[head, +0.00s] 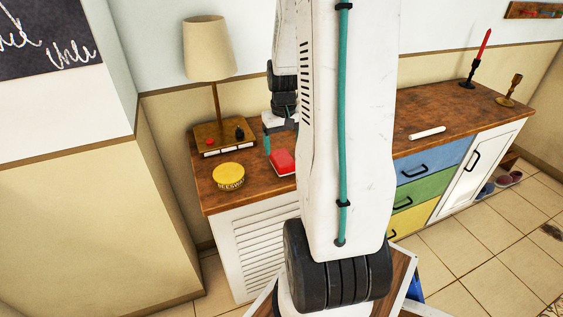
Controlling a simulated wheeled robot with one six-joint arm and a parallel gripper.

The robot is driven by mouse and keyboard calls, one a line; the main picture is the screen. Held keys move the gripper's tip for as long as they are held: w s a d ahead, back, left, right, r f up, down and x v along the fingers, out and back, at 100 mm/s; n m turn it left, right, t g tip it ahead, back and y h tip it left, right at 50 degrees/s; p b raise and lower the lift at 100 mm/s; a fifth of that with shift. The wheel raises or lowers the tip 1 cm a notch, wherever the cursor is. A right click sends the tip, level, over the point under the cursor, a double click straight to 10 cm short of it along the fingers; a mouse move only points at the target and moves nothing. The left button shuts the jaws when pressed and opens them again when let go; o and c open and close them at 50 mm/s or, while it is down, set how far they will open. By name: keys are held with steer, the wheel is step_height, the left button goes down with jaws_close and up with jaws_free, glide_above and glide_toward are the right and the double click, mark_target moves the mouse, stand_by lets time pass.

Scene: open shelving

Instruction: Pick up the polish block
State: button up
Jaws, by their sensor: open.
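A red block with a pale lower edge (282,161), which looks like the polish block, lies on the left part of the wooden sideboard top (215,200). My gripper (279,143) is open and points down right at the block, close above or around it. One teal finger shows at the block's left far side. The other finger is mostly hidden behind my white arm, as is the block's right end. I cannot tell whether the fingers touch the block.
A round yellow tin (228,176) marked as beeswax stands left of the block. A lamp (209,52) on a wooden base with small items stands behind it. To the right are a white stick (427,133), a red candle (482,48) and a brass candlestick (511,90).

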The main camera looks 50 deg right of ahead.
mark_target(283, 157)
steer(key=f, duration=0.6)
steer(key=shift+w, duration=0.2)
steer(key=shift+r, duration=0.1)
steer(key=c, duration=1.1)
